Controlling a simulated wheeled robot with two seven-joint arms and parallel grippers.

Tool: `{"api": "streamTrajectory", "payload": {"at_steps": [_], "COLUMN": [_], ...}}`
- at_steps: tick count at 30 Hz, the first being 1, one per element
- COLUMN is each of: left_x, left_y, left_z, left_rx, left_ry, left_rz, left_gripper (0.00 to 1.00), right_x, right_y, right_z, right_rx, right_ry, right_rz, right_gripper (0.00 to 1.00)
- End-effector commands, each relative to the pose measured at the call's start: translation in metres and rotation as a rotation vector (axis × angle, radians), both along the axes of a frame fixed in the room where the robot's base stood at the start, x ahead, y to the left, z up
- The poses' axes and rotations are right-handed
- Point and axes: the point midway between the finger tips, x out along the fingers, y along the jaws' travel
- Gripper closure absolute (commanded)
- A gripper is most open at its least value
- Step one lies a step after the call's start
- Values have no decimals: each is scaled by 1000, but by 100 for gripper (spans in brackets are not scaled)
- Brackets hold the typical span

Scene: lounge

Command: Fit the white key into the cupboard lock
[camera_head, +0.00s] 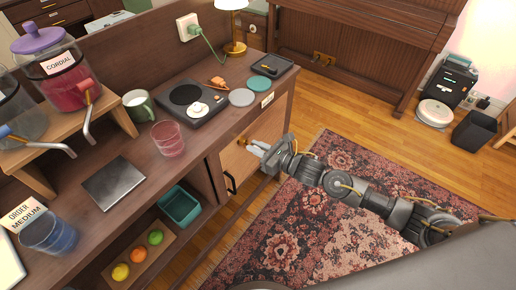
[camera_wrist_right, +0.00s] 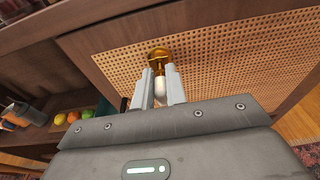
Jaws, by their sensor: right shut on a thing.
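My right gripper (camera_head: 256,148) is at the rattan-panelled cupboard door (camera_head: 234,164), below the desk top's right end. In the right wrist view its two pale fingers (camera_wrist_right: 159,90) are shut on the white key (camera_wrist_right: 160,92), which shows as a rounded white piece between them. Right beyond the key is the brass cupboard lock (camera_wrist_right: 159,55) on the door's upper part. The key lines up with the lock, but I cannot tell whether its tip is inside. In the head view the key is too small to make out. My left gripper is not in view.
A black door handle (camera_head: 230,183) is left of the gripper. The desk top above holds a hotplate (camera_head: 180,113), a glass (camera_head: 168,139) and a green mug (camera_head: 140,106). A teal bin (camera_head: 180,205) and a fruit tray (camera_head: 139,257) stand on open shelves. The rug (camera_head: 330,215) is clear.

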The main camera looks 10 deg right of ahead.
Motion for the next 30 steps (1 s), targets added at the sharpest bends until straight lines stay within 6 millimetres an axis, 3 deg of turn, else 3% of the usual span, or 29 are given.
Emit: {"api": "streamTrajectory", "payload": {"at_steps": [30], "left_x": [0], "left_y": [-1], "left_z": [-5], "left_rx": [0], "left_ry": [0], "left_rz": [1], "left_gripper": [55], "right_x": [12], "right_y": [11], "right_z": [1], "right_rx": [1], "right_ry": [-1], "right_rz": [2], "right_gripper": [100]}}
